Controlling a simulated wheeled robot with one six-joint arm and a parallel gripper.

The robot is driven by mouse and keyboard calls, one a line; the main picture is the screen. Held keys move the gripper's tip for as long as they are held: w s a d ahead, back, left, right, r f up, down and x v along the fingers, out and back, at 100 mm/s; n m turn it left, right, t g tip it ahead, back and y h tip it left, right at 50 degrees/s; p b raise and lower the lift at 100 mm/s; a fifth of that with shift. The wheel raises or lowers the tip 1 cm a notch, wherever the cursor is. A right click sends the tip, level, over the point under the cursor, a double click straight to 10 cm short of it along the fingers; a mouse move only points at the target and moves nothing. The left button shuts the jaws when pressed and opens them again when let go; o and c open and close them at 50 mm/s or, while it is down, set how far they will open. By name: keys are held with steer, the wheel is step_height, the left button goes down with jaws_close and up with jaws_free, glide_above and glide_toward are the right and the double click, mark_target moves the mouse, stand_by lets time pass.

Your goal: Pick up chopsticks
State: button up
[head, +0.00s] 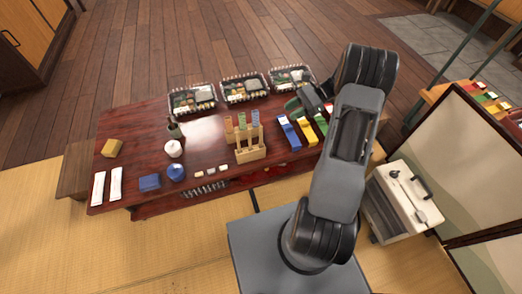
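No bare chopsticks can be made out clearly. Two long white paper strips, possibly chopstick sleeves (107,187), lie side by side at the left end of the low red-brown table (140,135). A wooden rack (249,152) near the table's middle holds several slim coloured upright pieces (242,121); what they are is too small to tell. My gripper (305,104) is over the table's right part, near the lunch trays and beyond the coloured long pieces. My arm partly hides it, and its fingers are not clear. The strips lie far to its left.
Several filled lunch trays (244,89) line the far edge. Blue, yellow and green long pieces (306,131) lie beside the rack. A white jar (173,149), blue pot (176,172), blue block (149,182) and yellow sponge-like block (112,148) stand left. A white case (402,200) stands right.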

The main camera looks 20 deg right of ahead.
step_height(320, 180, down, 3)
steer(key=b, duration=0.3)
glide_toward(261, 130)
steer(key=x, duration=0.3)
steer(key=shift+m, duration=0.3)
steer(key=shift+f+b+x, duration=0.2)
steer(key=shift+b+x, duration=1.2)
steer(key=shift+x, duration=2.2)
steer(key=shift+w+d, duration=0.15)
jaws_close()
